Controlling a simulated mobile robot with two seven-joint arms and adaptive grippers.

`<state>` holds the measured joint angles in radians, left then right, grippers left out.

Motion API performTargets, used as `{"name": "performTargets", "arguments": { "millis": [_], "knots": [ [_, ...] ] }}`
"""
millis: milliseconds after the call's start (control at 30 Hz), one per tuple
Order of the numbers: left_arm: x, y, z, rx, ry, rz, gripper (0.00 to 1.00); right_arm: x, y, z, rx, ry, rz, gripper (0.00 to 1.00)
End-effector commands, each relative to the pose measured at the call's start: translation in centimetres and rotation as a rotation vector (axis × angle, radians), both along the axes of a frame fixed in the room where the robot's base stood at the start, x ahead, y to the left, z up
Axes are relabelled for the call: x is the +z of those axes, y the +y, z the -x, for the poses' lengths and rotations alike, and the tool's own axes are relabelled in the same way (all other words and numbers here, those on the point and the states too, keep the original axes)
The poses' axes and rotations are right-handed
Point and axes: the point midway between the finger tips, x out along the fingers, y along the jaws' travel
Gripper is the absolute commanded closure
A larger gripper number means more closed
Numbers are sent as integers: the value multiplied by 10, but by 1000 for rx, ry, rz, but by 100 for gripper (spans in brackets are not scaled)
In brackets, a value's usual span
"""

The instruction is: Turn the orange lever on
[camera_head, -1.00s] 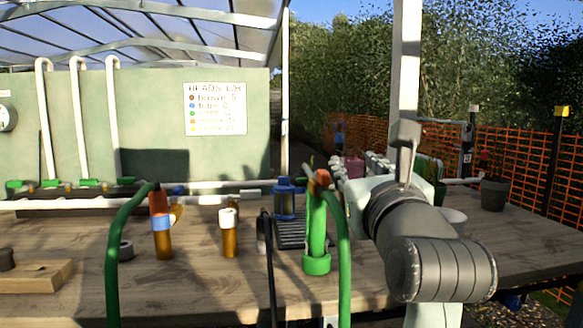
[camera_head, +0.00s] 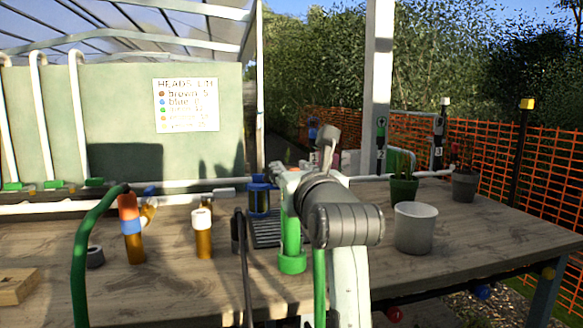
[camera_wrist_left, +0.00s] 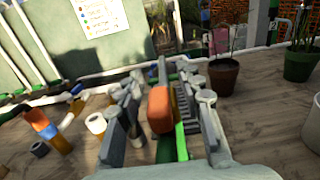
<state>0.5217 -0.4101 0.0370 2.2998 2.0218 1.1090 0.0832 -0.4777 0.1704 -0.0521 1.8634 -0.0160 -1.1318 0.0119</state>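An orange block, seemingly the orange lever (camera_wrist_left: 159,110), shows in the left wrist view between my left gripper's fingers. A green upright pipe (camera_head: 291,240) stands on the bench in the head view, with a small orange part (camera_head: 291,171) near its top. My left gripper (camera_wrist_left: 161,112) is open, one finger on each side of the orange block, with gaps visible. In the head view my left gripper (camera_head: 282,170) is mostly hidden behind my grey wrist at the pipe's top. The lever's full shape is hidden. My right gripper is not in view.
A blue lantern-like item (camera_head: 259,195) stands left of the pipe, and a white bucket (camera_head: 415,230) to its right. An orange tube with a blue band (camera_head: 131,228) and a white-capped tube (camera_head: 202,234) stand left. Plant pots (camera_head: 404,191) are at back right.

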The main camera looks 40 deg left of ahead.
Motion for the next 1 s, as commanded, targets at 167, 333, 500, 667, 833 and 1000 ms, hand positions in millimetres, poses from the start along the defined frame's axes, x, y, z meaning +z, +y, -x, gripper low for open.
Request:
{"name": "performTargets", "arguments": {
  "millis": [167, 333, 500, 667, 833, 1000],
  "knots": [
    [0, 1, -1, -1, -2, -1, 64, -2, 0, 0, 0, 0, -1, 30],
    [0, 1, -1, -1, -1, 0, 72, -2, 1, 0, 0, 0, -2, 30],
    [0, 1, -1, -1, -1, 0, 94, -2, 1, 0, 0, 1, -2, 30],
    [0, 1, -1, 0, -1, 0, 100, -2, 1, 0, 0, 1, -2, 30],
    [0, 1, -1, 6, -1, -1, 100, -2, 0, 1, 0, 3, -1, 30],
    [-1, 1, -2, 46, -1, -1, 100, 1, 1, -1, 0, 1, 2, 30]
  ]
}}
